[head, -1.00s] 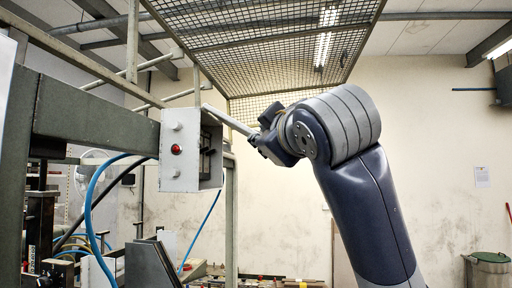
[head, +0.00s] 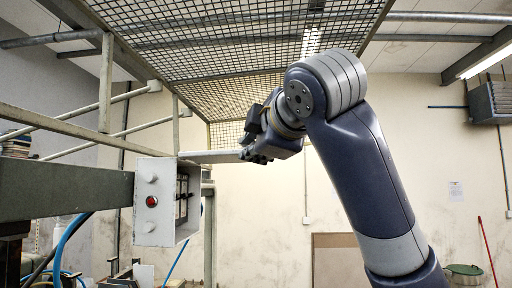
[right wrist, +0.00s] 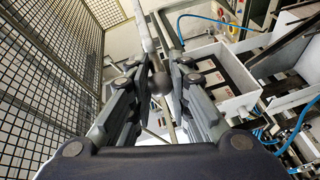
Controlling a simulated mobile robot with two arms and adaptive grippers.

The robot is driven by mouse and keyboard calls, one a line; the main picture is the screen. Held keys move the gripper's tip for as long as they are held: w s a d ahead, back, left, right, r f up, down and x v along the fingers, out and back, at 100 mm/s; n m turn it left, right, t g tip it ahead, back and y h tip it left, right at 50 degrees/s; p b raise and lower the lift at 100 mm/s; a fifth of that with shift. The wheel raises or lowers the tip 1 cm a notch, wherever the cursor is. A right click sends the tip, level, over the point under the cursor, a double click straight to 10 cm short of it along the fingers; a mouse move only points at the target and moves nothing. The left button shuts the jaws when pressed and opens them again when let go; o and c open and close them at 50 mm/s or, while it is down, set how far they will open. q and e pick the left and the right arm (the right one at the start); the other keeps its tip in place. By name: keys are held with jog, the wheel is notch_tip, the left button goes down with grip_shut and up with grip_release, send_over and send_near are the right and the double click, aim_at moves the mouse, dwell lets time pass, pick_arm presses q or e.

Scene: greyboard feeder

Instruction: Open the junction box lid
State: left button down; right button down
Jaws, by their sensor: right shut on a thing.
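The white junction box (head: 143,218) hangs on the frame at the left of the head view, with a red button on its side. Its front is open, showing dark parts inside; the box (right wrist: 235,103) also shows in the right wrist view. The pale lid (head: 215,157) stands out about level from the box's top edge toward my right gripper (head: 250,154). In the right wrist view, my right gripper (right wrist: 159,85) is shut on a grey round knob (right wrist: 160,83) beside the lid, which shows nearly edge-on. My left gripper is not in view.
A wire mesh guard (head: 240,50) hangs overhead and shows at the left of the wrist view (right wrist: 45,75). A grey beam (head: 70,190) carries the box. Blue hoses (right wrist: 215,20) run near it. The space below my right forearm looks clear.

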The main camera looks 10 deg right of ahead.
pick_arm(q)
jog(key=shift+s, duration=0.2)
pick_arm(e)
jog(key=c, duration=1.5)
grip_release()
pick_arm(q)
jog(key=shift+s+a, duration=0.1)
pick_arm(e)
jog(key=shift+o, duration=0.2)
jog(key=shift+a, duration=0.1)
jog(key=s+d+r, duration=0.1)
jog(key=s, duration=1)
jog(key=shift+s+r, duration=0.2)
jog(key=shift+s, duration=0.2)
jog(key=shift+a, duration=0.1)
